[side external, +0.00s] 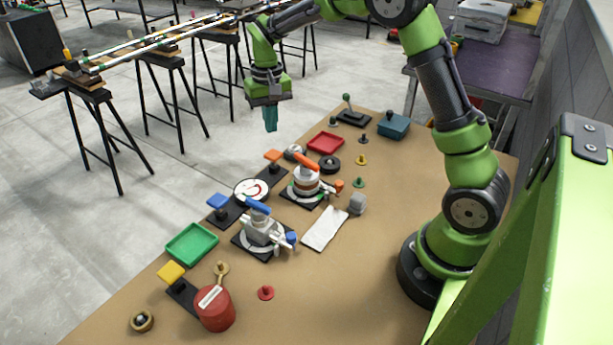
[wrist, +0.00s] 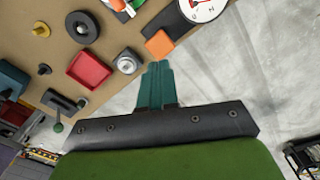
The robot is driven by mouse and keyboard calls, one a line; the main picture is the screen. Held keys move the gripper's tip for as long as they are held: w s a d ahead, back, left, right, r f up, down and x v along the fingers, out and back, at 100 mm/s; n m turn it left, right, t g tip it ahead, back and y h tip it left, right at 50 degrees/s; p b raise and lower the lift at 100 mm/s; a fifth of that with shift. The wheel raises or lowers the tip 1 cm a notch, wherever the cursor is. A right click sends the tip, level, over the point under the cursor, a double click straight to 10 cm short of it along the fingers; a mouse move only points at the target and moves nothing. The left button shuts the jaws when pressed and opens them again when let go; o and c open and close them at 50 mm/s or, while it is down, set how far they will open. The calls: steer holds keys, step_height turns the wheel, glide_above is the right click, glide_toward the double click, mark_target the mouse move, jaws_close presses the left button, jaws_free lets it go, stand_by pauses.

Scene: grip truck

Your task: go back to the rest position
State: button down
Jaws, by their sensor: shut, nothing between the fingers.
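My gripper (side external: 271,119) hangs from the green arm above the far left edge of the brown table (side external: 385,265), fingers pointing down. In the wrist view its teal fingers (wrist: 157,72) are together with nothing between them. Below and ahead of the fingertips in the wrist view is an orange square pad (wrist: 159,44); the gripper appears apart from it. The same orange pad (side external: 273,156) shows on a black base in the side view. Nothing hides the fingers.
The table holds a red tray (side external: 325,143), a green tray (side external: 192,243), a red canister (side external: 214,309), a round dial (side external: 251,190), a teal box (side external: 394,125) and two valve-like fixtures with orange and blue handles. Open floor (side external: 130,215) lies left of the table. Trestles carry long rods beyond.

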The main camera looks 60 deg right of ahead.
steer(key=shift+s+a+f, duration=0.2)
steer(key=shift+s, duration=0.25)
steer(key=shift+s+a+f, duration=0.15)
steer(key=shift+s+a, duration=0.05)
steer(key=shift+s, duration=0.2)
steer(key=s+a+r+n+t+y, duration=0.1)
steer(key=s+a+r+t, duration=0.2)
steer(key=s+r, duration=0.3)
steer(key=s+a+r+n+t+y, duration=0.1)
steer(key=s+a+r+t, duration=0.3)
steer(key=s, duration=1)
steer(key=shift+s+a+r, duration=0.3)
steer(key=shift+a+r, duration=0.8)
